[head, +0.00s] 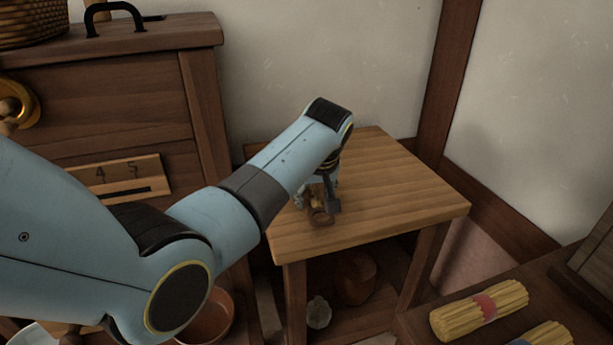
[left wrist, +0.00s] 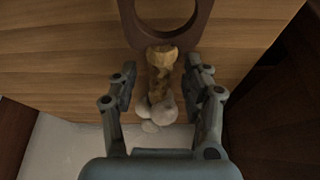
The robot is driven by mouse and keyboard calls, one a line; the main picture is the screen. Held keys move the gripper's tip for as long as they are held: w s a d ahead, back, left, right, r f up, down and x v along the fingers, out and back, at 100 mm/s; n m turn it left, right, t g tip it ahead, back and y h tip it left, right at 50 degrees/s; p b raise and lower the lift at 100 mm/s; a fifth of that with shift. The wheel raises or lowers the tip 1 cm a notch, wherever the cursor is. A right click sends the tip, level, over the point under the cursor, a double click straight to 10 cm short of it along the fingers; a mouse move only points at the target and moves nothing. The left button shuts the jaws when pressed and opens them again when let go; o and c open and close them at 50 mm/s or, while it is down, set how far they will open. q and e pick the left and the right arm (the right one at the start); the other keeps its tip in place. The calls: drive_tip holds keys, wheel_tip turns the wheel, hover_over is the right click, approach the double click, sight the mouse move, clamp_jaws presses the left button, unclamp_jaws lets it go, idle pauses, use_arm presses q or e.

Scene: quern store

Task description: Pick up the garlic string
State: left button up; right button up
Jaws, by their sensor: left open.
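The garlic string (left wrist: 160,85) shows in the left wrist view as a tan plaited stem with whitish bulbs at its lower end. It lies on the small wooden table (head: 410,195); its bulb end is near the table edge. My left gripper (left wrist: 161,75) is open, with one finger on each side of the string and visible gaps between. In the head view the left gripper (head: 318,196) is low over the table's left part, and my own arm and fingers hide most of the string. My right gripper is not in view.
A dark brown ring-shaped piece (left wrist: 202,22) lies right by the string's top end. A wooden chest (head: 120,95) stands left of the table. Bundled straw-like sticks (head: 480,309) lie on a bench at right. The table's right part is clear.

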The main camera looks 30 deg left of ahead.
sight(314, 191)
use_arm(q)
clamp_jaws()
drive_tip(key=shift+r, duration=0.15)
wheel_tip(314, 191, up, 10)
drive_tip(key=p, duration=0.3)
idle(0.4)
